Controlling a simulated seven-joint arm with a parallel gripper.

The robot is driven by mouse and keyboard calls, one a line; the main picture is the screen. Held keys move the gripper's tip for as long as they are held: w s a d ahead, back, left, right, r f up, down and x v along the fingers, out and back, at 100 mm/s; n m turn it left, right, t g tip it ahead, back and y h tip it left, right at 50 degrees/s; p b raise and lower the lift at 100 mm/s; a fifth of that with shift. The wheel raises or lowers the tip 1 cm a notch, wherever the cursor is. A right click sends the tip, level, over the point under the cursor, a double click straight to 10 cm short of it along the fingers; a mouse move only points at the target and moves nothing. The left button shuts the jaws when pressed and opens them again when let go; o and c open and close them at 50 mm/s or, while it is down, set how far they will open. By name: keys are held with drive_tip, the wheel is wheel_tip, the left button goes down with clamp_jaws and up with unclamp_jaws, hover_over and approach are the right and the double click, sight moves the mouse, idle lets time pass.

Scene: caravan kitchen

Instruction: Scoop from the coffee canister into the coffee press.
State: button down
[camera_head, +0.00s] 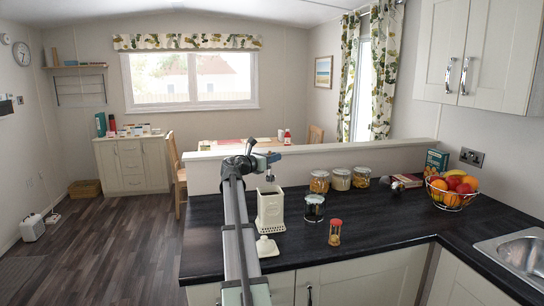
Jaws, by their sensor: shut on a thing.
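The cream canister (271,212) stands upright on the dark worktop, just right of my arm. Its contents cannot be made out. A cream lid (266,246) with a knob lies on the worktop in front of it. A small glass and metal vessel with a dark top, which looks like the coffee press (314,209), stands to the right of the canister. My gripper (268,167) is raised above the canister, apart from it. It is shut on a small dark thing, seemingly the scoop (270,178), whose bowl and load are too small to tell.
A fruit basket (452,199) and sink (520,252) are at right.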

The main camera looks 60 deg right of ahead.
sight(273, 180)
drive_tip(key=shift+f, duration=4.7)
drive_tip(key=shift+s+a+f, duration=0.1)
drive_tip(key=shift+f, duration=0.1)
drive_tip(key=shift+r, duration=4.9)
